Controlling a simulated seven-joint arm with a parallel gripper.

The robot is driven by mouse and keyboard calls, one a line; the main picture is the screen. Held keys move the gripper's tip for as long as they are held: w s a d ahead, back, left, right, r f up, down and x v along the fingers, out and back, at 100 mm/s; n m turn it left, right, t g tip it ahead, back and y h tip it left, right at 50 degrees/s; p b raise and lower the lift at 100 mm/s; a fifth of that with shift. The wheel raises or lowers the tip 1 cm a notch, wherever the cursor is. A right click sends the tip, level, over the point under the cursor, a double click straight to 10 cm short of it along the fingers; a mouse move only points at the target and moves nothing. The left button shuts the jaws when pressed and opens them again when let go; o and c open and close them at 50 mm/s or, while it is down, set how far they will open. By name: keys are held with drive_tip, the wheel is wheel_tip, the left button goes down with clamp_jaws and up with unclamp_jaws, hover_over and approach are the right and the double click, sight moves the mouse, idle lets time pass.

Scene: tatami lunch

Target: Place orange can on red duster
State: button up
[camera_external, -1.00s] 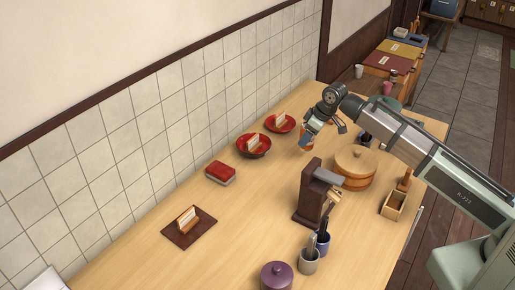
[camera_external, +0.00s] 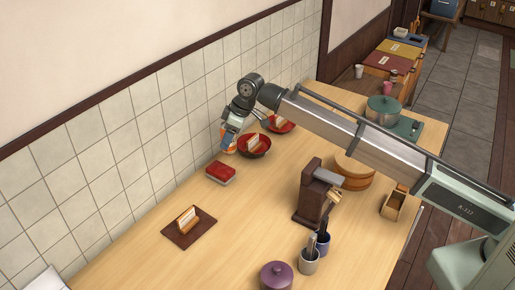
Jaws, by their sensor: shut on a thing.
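The orange can (camera_external: 231,148) is in my gripper (camera_external: 228,139), which is shut on it. The fingers hide part of the can. The can is held above and behind the red duster, beside the left edge of a red bowl in the picture. The red duster (camera_external: 220,172) is a flat red block lying on the table near the tiled wall. In the picture it sits just below the can, with a gap between them.
A red bowl (camera_external: 262,152) with a cream-coloured item stands right of the can, another red bowl (camera_external: 287,127) behind. A brown mat (camera_external: 203,233) with a holder lies in front. A dark wooden block stand (camera_external: 308,205) is at right. The table between is clear.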

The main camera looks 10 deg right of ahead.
drive_tip(key=w+a+r, duration=0.1)
drive_tip(key=w+a, duration=0.1)
drive_tip(key=a, duration=0.1)
drive_tip(key=n, duration=0.2)
hover_over(221, 168)
drive_tip(key=shift+f, duration=4.95)
drive_tip(key=shift+f, duration=0.2)
drive_tip(key=o, duration=1)
drive_tip(key=shift+o, duration=0.2)
drive_tip(key=shift+r, duration=0.1)
drive_tip(key=shift+m, duration=0.3)
drive_tip(key=v, duration=1.2)
drive_tip(key=shift+r, duration=0.1)
